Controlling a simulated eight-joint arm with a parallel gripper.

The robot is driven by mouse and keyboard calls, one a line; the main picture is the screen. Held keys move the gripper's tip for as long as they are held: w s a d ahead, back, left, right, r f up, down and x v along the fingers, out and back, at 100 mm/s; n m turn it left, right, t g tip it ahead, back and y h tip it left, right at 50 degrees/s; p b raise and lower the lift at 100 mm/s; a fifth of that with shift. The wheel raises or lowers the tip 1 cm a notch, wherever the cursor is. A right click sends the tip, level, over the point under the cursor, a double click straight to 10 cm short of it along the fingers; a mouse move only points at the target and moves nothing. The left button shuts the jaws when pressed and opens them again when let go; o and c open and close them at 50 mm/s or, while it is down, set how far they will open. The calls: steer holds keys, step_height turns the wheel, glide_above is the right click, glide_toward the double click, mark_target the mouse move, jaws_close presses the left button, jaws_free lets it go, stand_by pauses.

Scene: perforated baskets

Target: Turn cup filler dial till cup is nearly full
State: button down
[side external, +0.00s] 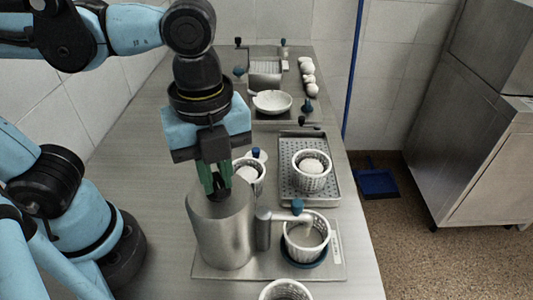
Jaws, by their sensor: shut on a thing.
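The cup filler is a brushed-metal cylinder (222,235) with a side spout (275,216) that has a blue knob (297,207) on top. My gripper (217,190) points down at the cylinder's top, its green fingers shut on a dark dial, which they mostly hide. A white perforated cup (307,238) stands upright on a blue round base under the spout. Greyish contents show inside the cup; their exact level is hard to tell.
A perforated tray (330,195) behind holds a white basket (311,172) with a pale round item. Another basket (250,175) stands behind my gripper, and one (286,291) is cut off at the front edge. A white bowl (272,102) and several white balls (307,72) lie farther back.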

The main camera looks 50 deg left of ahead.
mark_target(217, 180)
steer(key=shift+m, duration=0.4)
steer(key=c, duration=1.1)
jaws_free()
step_height(217, 180, up, 12)
steer(key=shift+r, duration=0.1)
steer(key=w+a+f+n+t, duration=0.2)
steer(key=w+a+f+n, duration=0.1)
steer(key=n, duration=0.4)
steer(key=w+a+f+n+t, duration=0.2)
steer(key=w+a+f+n, duration=0.2)
steer(key=a+f+n, duration=0.2)
steer(key=w+a+f+n+t, duration=0.3)
steer(key=a+f+n, duration=0.2)
steer(key=n, duration=0.5)
steer(key=shift+w+a+f, duration=0.15)
steer(key=shift+a+f, duration=0.1)
steer(key=shift+f, duration=0.6)
